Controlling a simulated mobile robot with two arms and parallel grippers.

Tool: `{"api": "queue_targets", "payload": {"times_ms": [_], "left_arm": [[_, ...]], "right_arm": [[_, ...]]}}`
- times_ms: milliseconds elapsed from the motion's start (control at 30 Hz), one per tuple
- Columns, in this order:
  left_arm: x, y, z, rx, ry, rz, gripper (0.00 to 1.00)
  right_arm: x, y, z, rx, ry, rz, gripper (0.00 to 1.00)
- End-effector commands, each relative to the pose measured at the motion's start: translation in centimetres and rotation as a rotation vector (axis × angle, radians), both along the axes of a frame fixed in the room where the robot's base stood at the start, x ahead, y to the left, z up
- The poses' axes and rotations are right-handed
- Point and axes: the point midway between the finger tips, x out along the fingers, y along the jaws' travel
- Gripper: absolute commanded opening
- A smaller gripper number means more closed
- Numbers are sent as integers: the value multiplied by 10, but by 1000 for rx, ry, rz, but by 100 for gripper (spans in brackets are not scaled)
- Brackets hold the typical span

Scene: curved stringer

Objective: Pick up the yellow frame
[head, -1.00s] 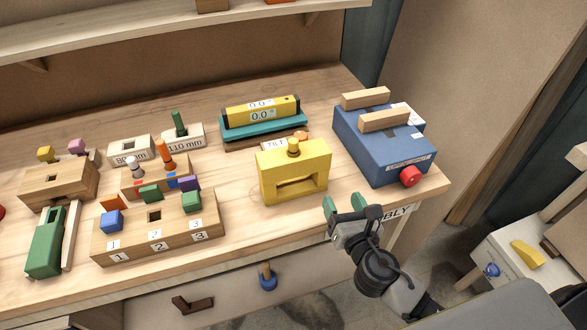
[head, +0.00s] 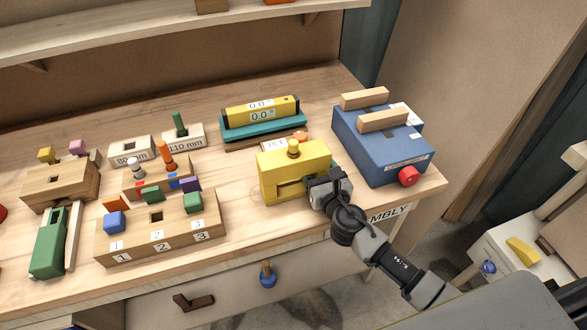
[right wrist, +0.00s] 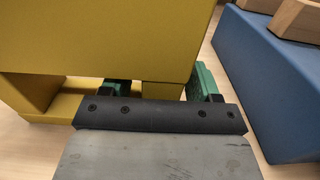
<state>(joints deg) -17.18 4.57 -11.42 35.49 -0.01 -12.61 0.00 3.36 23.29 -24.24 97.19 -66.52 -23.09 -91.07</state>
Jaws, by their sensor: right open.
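The yellow frame (head: 290,165) stands upright on the workbench in the head view, with a slot low in its front and a knob on top. My right gripper (head: 316,184) is at the frame's right end in the head view. In the right wrist view the frame (right wrist: 120,40) fills the upper left. The open green-padded fingers (right wrist: 160,88) lie on either side of its end post, the left one in the slot and the right one beyond the outer side. Whether the pads touch the post is unclear. My left gripper is not in view.
A blue box (head: 375,145) with wooden blocks and a red knob stands close to the right of the frame. A teal level stand (head: 262,125) is behind it. A numbered wooden block (head: 160,240) is to the left, with bare bench between.

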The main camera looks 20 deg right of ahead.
Motion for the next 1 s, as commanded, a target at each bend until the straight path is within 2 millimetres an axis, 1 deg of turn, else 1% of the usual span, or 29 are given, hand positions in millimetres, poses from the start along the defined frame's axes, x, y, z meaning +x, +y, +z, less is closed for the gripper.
{"api": "queue_targets", "payload": {"times_ms": [233,633,1000], "left_arm": [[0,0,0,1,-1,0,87],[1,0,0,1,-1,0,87],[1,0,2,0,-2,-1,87]], "right_arm": [[2,0,0,1,0,1,62],[1,0,0,1,0,0,0],[2,0,5,3,-3,0,0]]}}
